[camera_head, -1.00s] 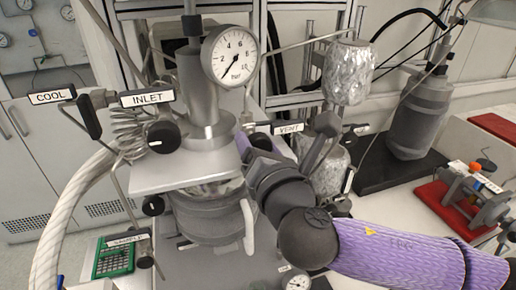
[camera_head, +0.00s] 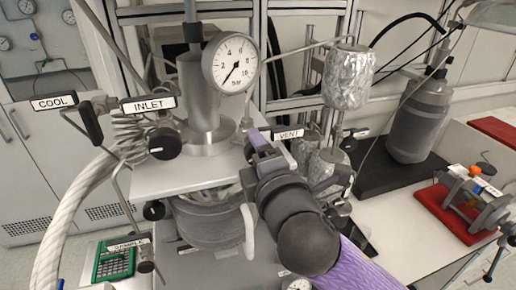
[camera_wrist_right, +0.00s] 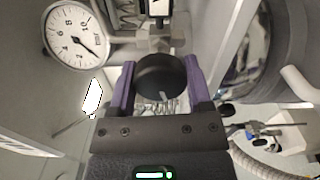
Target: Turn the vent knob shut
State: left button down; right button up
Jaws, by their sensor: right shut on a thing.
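The vent knob (camera_wrist_right: 161,76) is a round black knob with a white mark on its rim. It sits between the two purple fingers of my right gripper (camera_wrist_right: 160,84) in the right wrist view, with a finger against each side. In the head view, my right gripper (camera_head: 264,142) is at the reactor's top plate beside the VENT label (camera_head: 288,135) and hides the knob there. My left gripper is not in view.
A pressure gauge (camera_head: 231,62) stands just behind the gripper. The INLET knob (camera_head: 164,144) and COOL handle (camera_head: 90,121) are to the left. A foil-wrapped cylinder (camera_head: 349,76) is close on the right. A grey bottle (camera_head: 416,120) stands farther right.

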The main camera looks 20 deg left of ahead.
jog(key=shift+m+p, duration=0.3)
jog(key=shift+m, duration=1.2)
jog(key=o, duration=1.3)
jog(key=shift+s, duration=0.1)
jog(key=b+v, duration=0.2)
jog(key=v, duration=0.7)
jog(key=shift+s+d, duration=0.3)
